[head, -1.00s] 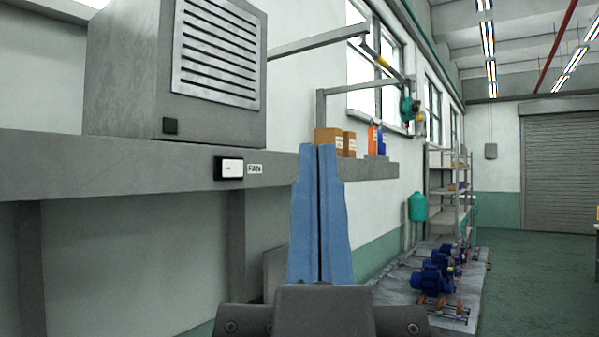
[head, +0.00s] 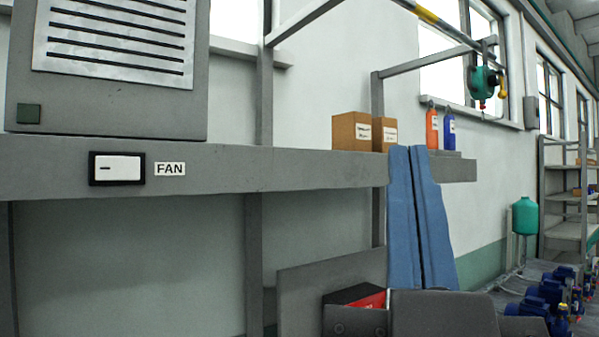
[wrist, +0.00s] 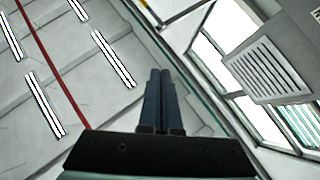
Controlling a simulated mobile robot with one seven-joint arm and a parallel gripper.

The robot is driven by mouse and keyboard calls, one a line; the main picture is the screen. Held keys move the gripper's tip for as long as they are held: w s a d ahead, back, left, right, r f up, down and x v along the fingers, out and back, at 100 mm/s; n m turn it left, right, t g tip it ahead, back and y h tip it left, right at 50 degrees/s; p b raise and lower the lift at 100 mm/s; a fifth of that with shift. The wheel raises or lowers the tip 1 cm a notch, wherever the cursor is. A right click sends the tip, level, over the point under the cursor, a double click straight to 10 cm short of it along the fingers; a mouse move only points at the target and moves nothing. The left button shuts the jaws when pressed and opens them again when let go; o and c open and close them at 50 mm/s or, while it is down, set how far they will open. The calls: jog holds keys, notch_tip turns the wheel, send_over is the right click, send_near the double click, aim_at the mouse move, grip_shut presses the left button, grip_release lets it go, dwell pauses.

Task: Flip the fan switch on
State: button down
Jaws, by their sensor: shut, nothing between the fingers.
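The fan switch (head: 117,169) is a white rocker in a black frame on the front face of the grey shelf beam, at the left in the head view. A small dash mark shows on the left part of its rocker. A FAN label (head: 170,169) sits just right of it. The fan unit (head: 115,60), a grey box with a slatted grille, stands above; it also shows in the wrist view (wrist: 265,70). My gripper (head: 409,150) has blue fingers pointing up, shut and empty, well to the right of the switch and apart from it. The switch is not visible in the wrist view.
The grey shelf beam (head: 290,168) runs across the wall. Cardboard boxes (head: 352,131), an orange bottle (head: 432,128) and a blue bottle (head: 449,130) stand on its right part. A red box (head: 365,297) is low beside my gripper. Blue pumps (head: 550,295) stand at lower right.

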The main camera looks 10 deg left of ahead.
aim_at(96, 172)
jog(key=w+a+r+n+g+y+p, duration=0.1)
jog(key=a+r+n+g+y+p, duration=0.1)
jog(key=a+n+g+y+p, duration=0.25)
jog(key=w+a+r+n+g+y+p, duration=0.2)
jog(key=a+g+y+p, duration=0.1)
jog(key=a+y, duration=0.4)
jog(key=s+a+f+n+g+y+p, duration=0.3)
jog(key=a+g, duration=0.4)
jog(key=g, duration=0.3)
jog(key=shift+s+a+n+y, duration=0.15)
jog(key=shift+s+n+y, duration=0.2)
jog(key=shift+s+n, duration=0.6)
jog(key=shift+w+f, duration=0.1)
jog(key=shift+w, duration=0.05)
jog(key=p+x, duration=0.6)
jog(key=x, duration=0.7)
jog(key=shift+w+a, duration=0.25)
jog(key=shift+a, duration=0.2)
